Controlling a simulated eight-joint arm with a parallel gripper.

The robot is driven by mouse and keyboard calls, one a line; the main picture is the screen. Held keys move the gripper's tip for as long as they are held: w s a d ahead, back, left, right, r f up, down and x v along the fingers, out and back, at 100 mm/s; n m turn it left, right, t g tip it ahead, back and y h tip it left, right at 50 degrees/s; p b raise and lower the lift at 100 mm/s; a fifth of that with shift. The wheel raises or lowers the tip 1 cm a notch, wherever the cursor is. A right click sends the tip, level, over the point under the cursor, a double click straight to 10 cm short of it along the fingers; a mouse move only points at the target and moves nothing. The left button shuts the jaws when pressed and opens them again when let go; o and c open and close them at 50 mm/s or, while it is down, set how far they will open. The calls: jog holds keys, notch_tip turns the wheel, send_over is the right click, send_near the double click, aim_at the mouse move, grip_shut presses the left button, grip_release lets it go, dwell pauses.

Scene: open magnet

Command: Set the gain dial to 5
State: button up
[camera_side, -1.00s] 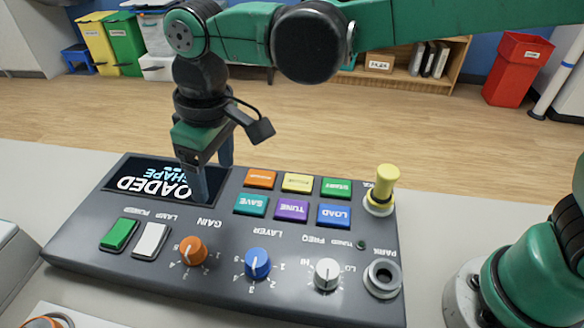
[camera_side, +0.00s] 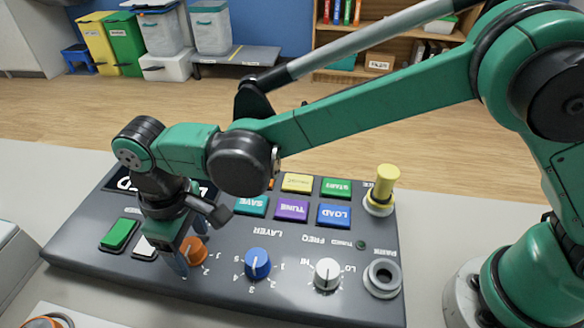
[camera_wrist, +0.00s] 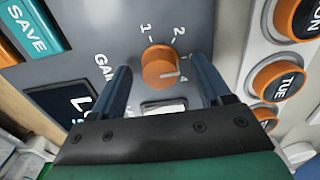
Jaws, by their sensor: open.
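The gain dial (camera_side: 195,250) is an orange round knob on the dark grey control panel (camera_side: 120,275), partly hidden by my gripper in the side view. In the wrist view the dial (camera_wrist: 158,62) lies between my two blue-grey fingers. A pale line on it points toward the side with the 4; I cannot tell the exact setting. The marks 1, 2 and 4 show; 5 is not visible there. My gripper (camera_side: 184,258) is open above the dial, one finger on each side. In the wrist view (camera_wrist: 162,72), gaps show between fingers and dial.
A blue layer dial (camera_side: 257,263) and a white frequency dial (camera_side: 327,273) stand to the right of the gain dial. Green (camera_side: 120,233) and white (camera_side: 145,246) lamp buttons sit to its left. A yellow knob (camera_side: 386,180) rises at the panel's back right.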

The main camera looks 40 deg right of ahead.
grip_shut()
jog(key=m, duration=0.4)
jog(key=shift+m, duration=0.4)
jog(key=m, duration=1.5)
dwell(0.5)
